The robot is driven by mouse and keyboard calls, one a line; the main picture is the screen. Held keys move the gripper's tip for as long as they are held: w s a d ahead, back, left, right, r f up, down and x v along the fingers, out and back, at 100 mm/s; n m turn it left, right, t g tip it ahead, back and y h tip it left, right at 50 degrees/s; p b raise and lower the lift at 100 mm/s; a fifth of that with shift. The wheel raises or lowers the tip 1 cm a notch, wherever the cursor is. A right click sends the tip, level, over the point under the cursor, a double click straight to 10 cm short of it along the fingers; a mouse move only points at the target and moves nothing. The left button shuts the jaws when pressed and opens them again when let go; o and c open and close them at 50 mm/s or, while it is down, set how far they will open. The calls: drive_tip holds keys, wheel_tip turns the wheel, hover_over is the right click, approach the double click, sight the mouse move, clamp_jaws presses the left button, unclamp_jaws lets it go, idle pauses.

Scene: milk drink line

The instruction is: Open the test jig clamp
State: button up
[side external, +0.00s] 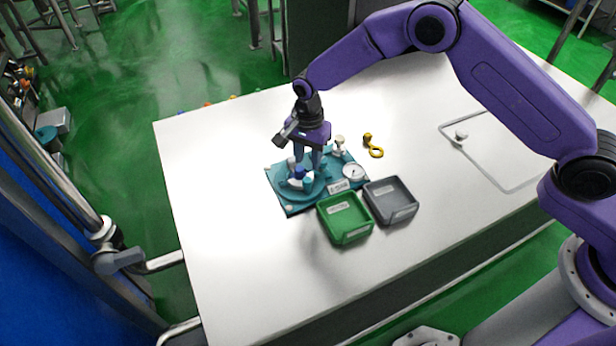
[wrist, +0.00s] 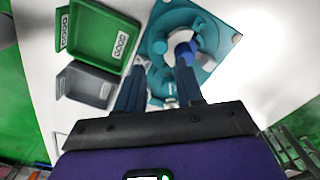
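The test jig is a teal plate (side external: 278,187) on the white table, with a raised round fixture. A blue knob (side external: 299,173) with white parts beside it stands on the fixture; in the wrist view the blue knob (wrist: 182,36) sits over a white round part. I cannot tell which part is the clamp handle, or whether the clamp is closed. My gripper (side external: 308,166) points down over the jig, close to the blue knob. In the wrist view its fingers (wrist: 162,58) are apart with nothing held between them; the right fingertip overlaps the knob, and contact is unclear.
A white dial gauge (side external: 353,172) and a pale knob (side external: 339,141) stand on the jig's right side. A green tray (side external: 344,237) and a grey tray (side external: 391,216) sit close in front. A yellow part (side external: 375,152) lies behind. The table's left side is clear.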

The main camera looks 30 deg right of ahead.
sight(308, 179)
wheel_tip(308, 179, down, 8)
drive_tip(key=shift+f, duration=0.1)
idle(0.4)
clamp_jaws()
